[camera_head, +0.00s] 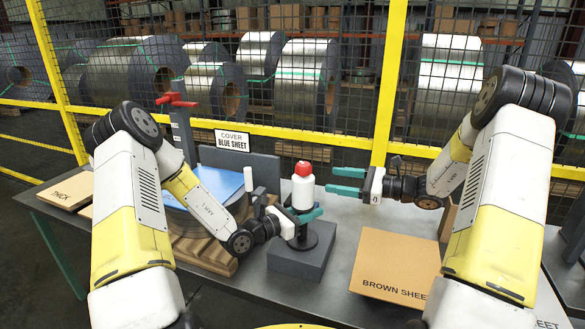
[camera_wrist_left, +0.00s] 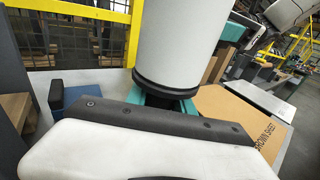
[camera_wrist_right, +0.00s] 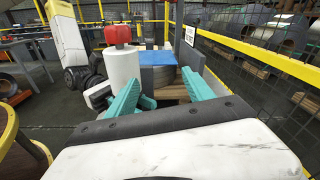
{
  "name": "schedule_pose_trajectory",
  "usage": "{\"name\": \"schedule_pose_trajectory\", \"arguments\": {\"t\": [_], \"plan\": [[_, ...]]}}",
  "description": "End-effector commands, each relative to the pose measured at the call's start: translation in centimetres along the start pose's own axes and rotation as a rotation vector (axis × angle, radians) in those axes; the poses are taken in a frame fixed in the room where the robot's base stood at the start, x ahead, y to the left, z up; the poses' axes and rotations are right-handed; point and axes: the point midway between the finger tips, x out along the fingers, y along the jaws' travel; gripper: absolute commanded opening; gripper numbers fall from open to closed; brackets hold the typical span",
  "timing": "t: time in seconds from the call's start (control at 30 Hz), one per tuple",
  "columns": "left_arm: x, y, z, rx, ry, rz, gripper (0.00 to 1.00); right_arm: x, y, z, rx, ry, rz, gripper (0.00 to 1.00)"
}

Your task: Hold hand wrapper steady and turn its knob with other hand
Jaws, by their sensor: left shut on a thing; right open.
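The hand wrapper is a white roll (camera_head: 302,190) with a red knob (camera_head: 303,168) on top, upright above a dark grey block (camera_head: 300,262). My left gripper (camera_head: 304,214) is shut on the hand wrapper's dark lower part, just under the roll. In the left wrist view the roll (camera_wrist_left: 180,40) rises above its fingers, and the held part is mostly hidden. My right gripper (camera_head: 330,181) is open and empty, to the right of the roll, a little below knob height. In the right wrist view the red knob (camera_wrist_right: 117,34) and roll stand left of and beyond its fingers.
A coil with a blue sheet (camera_head: 216,187) sits on a wooden pallet (camera_head: 205,252) at the left, behind my left arm. A "COVER BLUE SHEET" sign (camera_head: 232,141) stands behind. A yellow-framed fence (camera_head: 390,85) runs behind.

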Motion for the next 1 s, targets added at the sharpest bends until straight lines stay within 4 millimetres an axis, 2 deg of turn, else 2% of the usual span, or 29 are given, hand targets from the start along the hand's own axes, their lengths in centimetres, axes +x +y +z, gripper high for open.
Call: {"name": "schedule_pose_trajectory", "arguments": {"t": [0.03, 0.1, 0.2, 0.37, 0.47, 0.57, 0.8, 1.0], "plan": [[0.0, 0.0, -0.1, -0.001, 0.002, 0.0, 0.0, 0.0, 0.4, 1.5, 0.03, -0.029, 0.046, 0.61], [0.0, 0.0, -0.1, -0.001, 0.002, 0.0, 0.0, -0.1, 1.2, 3.3, 0.085, -0.063, 0.115, 0.61], [0.0, 0.0, -0.1, -0.001, 0.002, 0.0, 0.0, -0.4, 2.3, 5.2, 0.149, -0.089, 0.198, 0.61], [0.0, 0.0, -0.1, -0.001, 0.001, 0.0, 0.0, -0.6, 3.2, 6.6, 0.206, -0.101, 0.269, 0.61], [0.0, 0.0, -0.1, -0.001, 0.001, -0.001, 0.0, 0.2, 3.6, 6.9, 0.215, -0.102, 0.28, 0.61], [0.0, 0.0, -0.1, -0.001, 0.001, -0.001, 0.0, 1.6, 4.0, 7.1, 0.215, -0.102, 0.282, 0.61], [0.0, -0.1, 0.0, -0.001, 0.001, -0.001, 0.0, 6.4, 5.3, 7.7, 0.213, -0.101, 0.281, 0.61], [0.0, -0.1, 0.0, -0.001, 0.001, -0.001, 0.0, 9.4, 6.1, 8.1, 0.213, -0.101, 0.279, 0.61]]}}
